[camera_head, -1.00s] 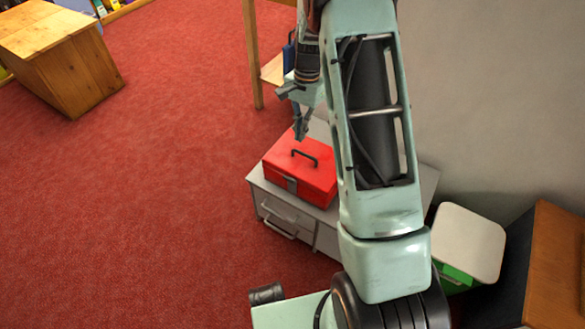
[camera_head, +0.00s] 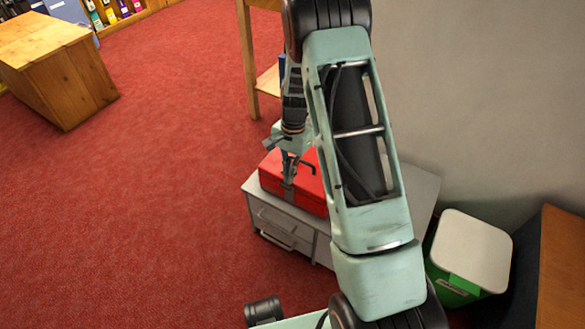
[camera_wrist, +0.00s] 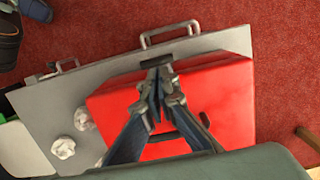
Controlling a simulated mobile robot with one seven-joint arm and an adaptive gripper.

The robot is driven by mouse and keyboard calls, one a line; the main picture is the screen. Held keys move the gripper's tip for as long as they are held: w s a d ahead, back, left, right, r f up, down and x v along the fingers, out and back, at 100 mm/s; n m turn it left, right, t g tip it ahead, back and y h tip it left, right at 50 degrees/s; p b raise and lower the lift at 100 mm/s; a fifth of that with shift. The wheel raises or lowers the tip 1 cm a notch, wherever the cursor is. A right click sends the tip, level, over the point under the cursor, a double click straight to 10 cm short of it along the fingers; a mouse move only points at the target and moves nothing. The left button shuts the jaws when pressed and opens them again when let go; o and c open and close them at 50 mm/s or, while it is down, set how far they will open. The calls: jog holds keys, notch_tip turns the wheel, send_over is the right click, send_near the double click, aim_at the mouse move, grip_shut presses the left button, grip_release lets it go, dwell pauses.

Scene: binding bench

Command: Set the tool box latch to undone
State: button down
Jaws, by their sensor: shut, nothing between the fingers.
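The red tool box (camera_head: 312,200) sits on a grey drawer cabinet, with a dark carry handle on its lid. In the wrist view the tool box (camera_wrist: 215,95) fills the middle, and its latch (camera_wrist: 170,60) shows as a dark piece at the box's front edge. My gripper (camera_head: 288,183) is at the front of the box, by the latch. In the wrist view my gripper (camera_wrist: 160,72) is shut and empty, its fingertips close to the latch. I cannot tell whether they touch it. The fingers partly hide the latch, and its state cannot be made out.
The grey cabinet (camera_head: 275,222) has drawer pulls on its front. Crumpled white bits (camera_wrist: 63,148) lie on its top. A green bin with a white lid (camera_head: 473,250) stands to the right. A wooden desk (camera_head: 60,70) stands far left. Red carpet is clear at left.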

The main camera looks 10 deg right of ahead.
jog(key=shift+s+a, duration=0.1)
jog(key=shift+a, duration=0.05)
dwell(0.3)
jog(key=shift+s+a+t+h, duration=0.2)
jog(key=shift+s+t+h, duration=0.05)
jog(key=shift+t+h, duration=0.05)
jog(key=shift+s+a, duration=0.15)
jog(key=shift+a, duration=0.05)
jog(key=shift+s+a+t+h, duration=0.15)
jog(key=shift+s+t+h, duration=0.05)
jog(key=shift+t+h, duration=0.1)
jog(key=shift+s+a+f+p, duration=0.1)
jog(key=shift+s+a+p, duration=0.1)
jog(key=shift+p, duration=0.1)
